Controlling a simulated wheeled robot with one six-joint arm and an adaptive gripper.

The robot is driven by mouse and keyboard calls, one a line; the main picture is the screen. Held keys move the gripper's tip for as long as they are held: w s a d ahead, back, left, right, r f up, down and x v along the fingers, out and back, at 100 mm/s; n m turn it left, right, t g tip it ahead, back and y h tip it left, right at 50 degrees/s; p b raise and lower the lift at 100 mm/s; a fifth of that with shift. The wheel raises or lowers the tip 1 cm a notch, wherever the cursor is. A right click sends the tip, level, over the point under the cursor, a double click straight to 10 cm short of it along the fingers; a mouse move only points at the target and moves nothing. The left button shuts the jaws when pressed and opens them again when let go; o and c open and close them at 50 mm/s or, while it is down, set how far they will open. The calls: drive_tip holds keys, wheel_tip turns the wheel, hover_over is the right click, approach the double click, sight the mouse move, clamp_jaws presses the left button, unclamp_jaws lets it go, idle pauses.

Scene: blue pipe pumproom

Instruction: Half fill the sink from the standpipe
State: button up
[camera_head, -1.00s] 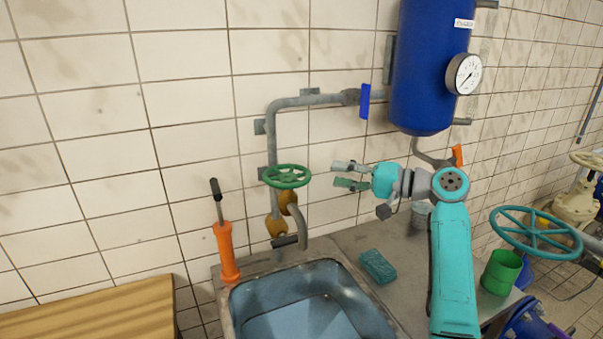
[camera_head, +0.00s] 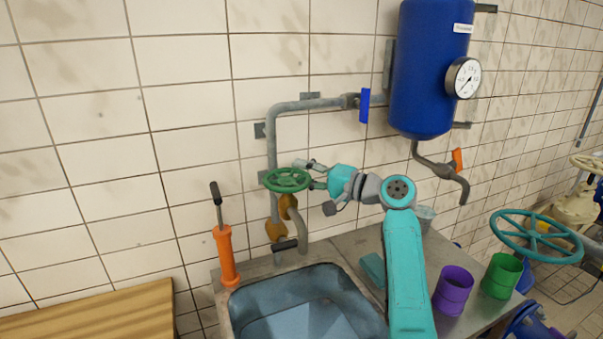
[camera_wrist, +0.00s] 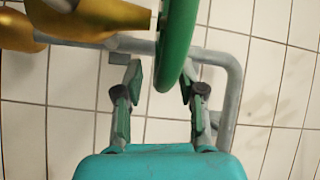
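The green handwheel (camera_head: 287,180) sits on the grey standpipe (camera_head: 272,145) against the tiled wall. My gripper (camera_head: 312,174) is at its right edge. In the wrist view the fingers (camera_wrist: 162,86) are spread, with the wheel's green rim (camera_wrist: 174,50) between them and gaps visible on both sides. Below, the grey spout (camera_head: 299,228) bends down at the back of the metal sink (camera_head: 234,322). Yellow fittings (camera_head: 276,229) are beside it. The sink's inside looks bluish; I cannot tell the water level. No stream is visible at the spout.
An orange hand pump (camera_head: 226,255) stands left of the sink. A teal sponge (camera_head: 372,268), a purple cup (camera_head: 453,291) and a green cup (camera_head: 501,275) are on the right counter. A blue tank (camera_head: 425,70) with a gauge (camera_head: 463,78) hangs above. A wooden surface (camera_head: 95,312) lies left.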

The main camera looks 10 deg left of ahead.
drive_tip(key=shift+w+a, duration=0.15)
drive_tip(key=shift+a, duration=0.2)
clamp_jaws()
drive_tip(key=n+g, duration=0.1)
drive_tip(key=g, duration=0.1)
drive_tip(key=shift+w+a+n+g+y, duration=0.2)
drive_tip(key=shift+a+n+g+y, duration=0.1)
drive_tip(key=shift+a+n+y, duration=0.1)
drive_tip(key=shift+w+a+f+n+g, duration=0.1)
drive_tip(key=shift+a+n+g, duration=0.2)
drive_tip(key=shift+n+g, duration=0.6)
drive_tip(key=shift+a+n+g, duration=0.25)
drive_tip(key=shift+n+g, duration=0.25)
drive_tip(key=shift+g, duration=0.8)
